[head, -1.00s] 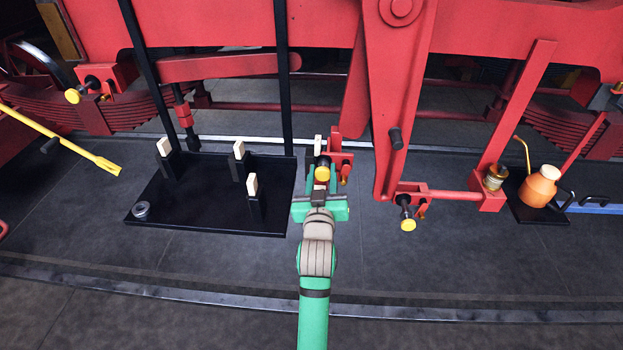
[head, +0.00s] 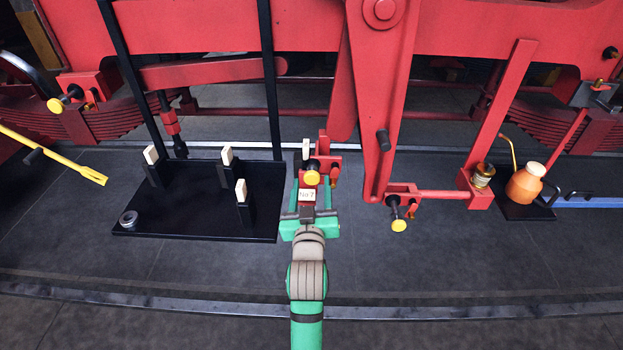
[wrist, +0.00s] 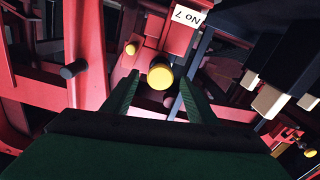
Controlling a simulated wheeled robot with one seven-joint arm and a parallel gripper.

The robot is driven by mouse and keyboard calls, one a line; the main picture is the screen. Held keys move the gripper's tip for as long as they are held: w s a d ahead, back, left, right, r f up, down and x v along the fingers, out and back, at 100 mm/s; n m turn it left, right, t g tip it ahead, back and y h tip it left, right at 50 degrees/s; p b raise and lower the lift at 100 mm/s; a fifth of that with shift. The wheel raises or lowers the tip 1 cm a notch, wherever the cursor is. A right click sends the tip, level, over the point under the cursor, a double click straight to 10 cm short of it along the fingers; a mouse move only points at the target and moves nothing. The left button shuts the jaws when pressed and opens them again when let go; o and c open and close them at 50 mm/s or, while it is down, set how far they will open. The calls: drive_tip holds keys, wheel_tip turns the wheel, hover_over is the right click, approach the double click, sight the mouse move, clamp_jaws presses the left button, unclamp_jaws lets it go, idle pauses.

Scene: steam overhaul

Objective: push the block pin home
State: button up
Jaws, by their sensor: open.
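A yellow-headed pin (head: 312,178) sits in a red bracket (head: 327,158) in the middle of the head view, above a white "No 7" label (head: 307,195). In the wrist view its round yellow head (wrist: 160,75) faces me between my fingertips, seemingly beyond them. How far its shaft is in cannot be made out. My green gripper (head: 309,212) is in front of and below this pin. It is open and empty, with its two fingers (wrist: 158,95) spread apart. Similar yellow-headed pins stand at the right (head: 398,225) and far left (head: 55,105). No label names the block pin.
A black tray (head: 180,225) with upright pale-tipped posts and a grey ring (head: 128,219) lies left of my gripper. A red hanging lever (head: 370,120) stands close on the right. An orange oil can (head: 525,183) is further right. The floor in front is clear.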

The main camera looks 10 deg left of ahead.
drive_tip(key=s+d, duration=0.1)
drive_tip(key=s, duration=0.5)
drive_tip(key=shift+s+d, duration=0.15)
drive_tip(key=shift+s, duration=0.2)
drive_tip(key=s+d+f+m+g+h, duration=0.1)
drive_tip(key=s+d+f, duration=0.3)
drive_tip(key=s+f, duration=0.4)
drive_tip(key=s+d+f+m, duration=0.1)
drive_tip(key=s+d+f, duration=0.3)
drive_tip(key=s+f, duration=0.35)
drive_tip(key=s+d+f+m+h, duration=0.1)
drive_tip(key=s+d, duration=0.1)
drive_tip(key=s, duration=0.9)
drive_tip(key=s+d+f+m+g+h, duration=0.1)
drive_tip(key=s+d, duration=0.1)
drive_tip(key=s, duration=1)
drive_tip(key=shift+s+d+f, duration=0.2)
drive_tip(key=shift+d+f, duration=0.05)
drive_tip(key=shift+f, duration=0.1)
